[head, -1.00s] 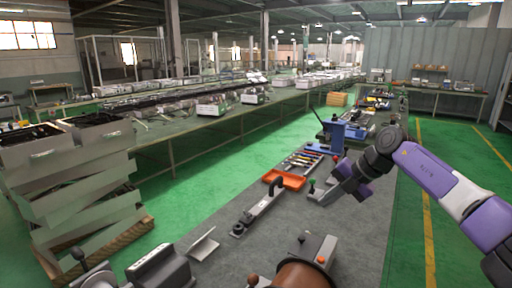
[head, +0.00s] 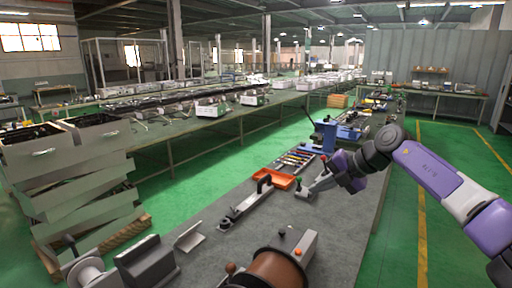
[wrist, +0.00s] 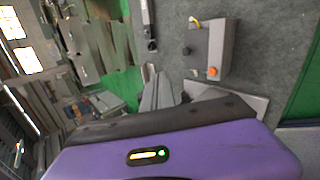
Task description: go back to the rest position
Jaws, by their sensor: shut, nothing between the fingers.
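My gripper (head: 318,186) is at the end of my purple, grey and white arm, which reaches in from the right in the head view.
On the bench are an orange tray (head: 280,179), a long clamp fixture (head: 245,206), a grey box with an orange button (head: 303,246) and a brown drum (head: 272,272). A blue vise (head: 340,131) stands farther back. Green floor (head: 400,250) is open at right.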

